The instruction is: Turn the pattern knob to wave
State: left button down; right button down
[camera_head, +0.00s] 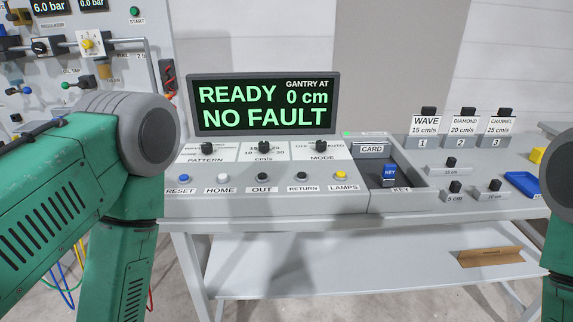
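The pattern knob (207,149) is a small black knob at the left of the console's upper row, above the label PATTERN. The wording above it is partly hidden by the knob and too small to read fully, and I cannot tell its setting. My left arm fills the left side of the view, left of the console, and its gripper is out of frame. Part of my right arm shows at the right edge, and its gripper is also out of view. Nothing of mine visibly touches the knob.
A display (264,105) reads READY, NO FAULT, gantry at 0 cm. Speed (264,147) and mode (321,147) knobs share the row. Several buttons sit below. A blue key (389,173) stands at the right, beyond it labelled cards (425,125). A valve panel stands at left.

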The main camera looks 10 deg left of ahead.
aim_at(207, 148)
jog(key=i+j, duration=0.1)
jog(key=j, duration=1.2)
jog(key=i+z, duration=0.05)
jog(key=i, duration=0.05)
